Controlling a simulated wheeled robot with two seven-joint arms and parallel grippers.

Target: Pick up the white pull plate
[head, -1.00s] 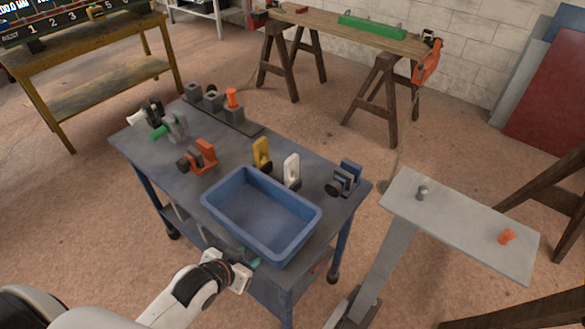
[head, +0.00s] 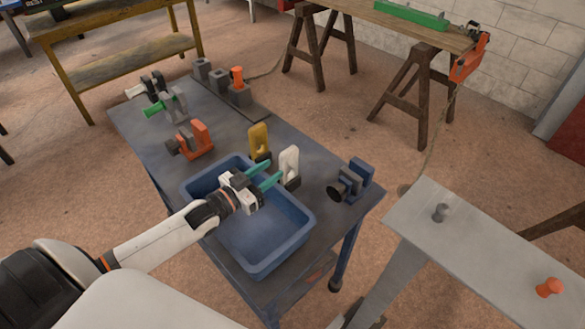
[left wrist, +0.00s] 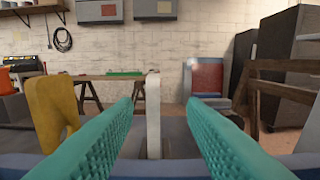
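The white pull plate (head: 289,162) stands upright on the blue-grey bench, just beyond the far rim of the blue bin. In the left wrist view the white plate (left wrist: 153,115) stands straight ahead, seen narrow, in the gap between my fingers. My left gripper (head: 263,174) is open, with teal fingers, above the bin and pointing at the plate. In the left wrist view its fingers (left wrist: 160,140) are spread, with space on both sides of the plate. Whether the fingertips reach around the plate is not clear. My right gripper is not in view.
A yellow plate (head: 259,139) stands just left of the white one. A blue clamp-like piece (head: 352,181) is to the right, an orange one (head: 194,140) to the left. The blue bin (head: 297,209) is empty below my left arm. A grey stand (head: 470,245) is at right.

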